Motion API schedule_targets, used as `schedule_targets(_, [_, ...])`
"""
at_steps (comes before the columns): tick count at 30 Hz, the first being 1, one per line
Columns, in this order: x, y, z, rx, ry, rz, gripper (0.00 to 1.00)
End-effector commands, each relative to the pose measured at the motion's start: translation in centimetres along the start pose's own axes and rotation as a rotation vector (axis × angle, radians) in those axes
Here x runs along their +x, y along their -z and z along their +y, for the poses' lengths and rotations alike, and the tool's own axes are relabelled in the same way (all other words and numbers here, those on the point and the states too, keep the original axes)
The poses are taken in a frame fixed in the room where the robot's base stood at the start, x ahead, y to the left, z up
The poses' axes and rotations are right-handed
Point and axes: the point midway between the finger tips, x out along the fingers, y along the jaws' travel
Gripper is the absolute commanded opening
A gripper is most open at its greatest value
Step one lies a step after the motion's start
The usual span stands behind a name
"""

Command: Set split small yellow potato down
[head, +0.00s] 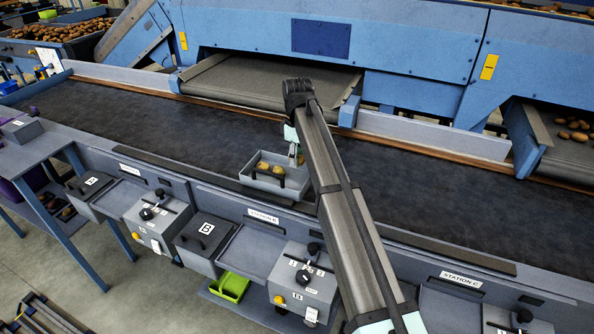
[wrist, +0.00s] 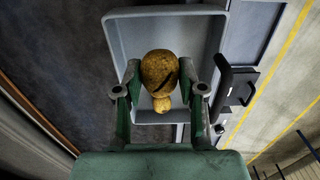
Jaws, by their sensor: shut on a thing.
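A yellow potato with a dark split (wrist: 158,70) sits between the fingers of my gripper (wrist: 160,78), which is shut on it. Directly beyond it in the wrist view is a grey tray (wrist: 212,30). A smaller yellow potato (wrist: 162,103) shows past the held one, partly hidden by it. In the head view the same grey tray (head: 262,190) stands at the belt's near edge, with yellow potatoes (head: 263,166) showing at it. My gripper is mostly hidden there by my arm. I cannot tell whether the held potato touches the tray floor.
A dark conveyor belt (head: 160,125) runs behind the tray, mostly empty. A closed grey bin marked B (head: 203,240) and a control box (head: 300,277) sit in front. A green bin (head: 230,286) is below.

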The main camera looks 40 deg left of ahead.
Motion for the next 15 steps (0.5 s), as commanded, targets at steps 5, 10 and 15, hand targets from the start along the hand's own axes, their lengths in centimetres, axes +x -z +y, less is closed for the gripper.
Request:
schedule_targets(5, [2.4, 0.0, -0.1, 0.000, 0.001, -0.001, 0.06])
schedule_targets(10, [3.2, 0.0, 0.0, 0.000, 0.000, 0.000, 0.06])
schedule_targets(15, [5.0, -0.1, -0.1, 0.000, 0.002, -0.001, 0.06])
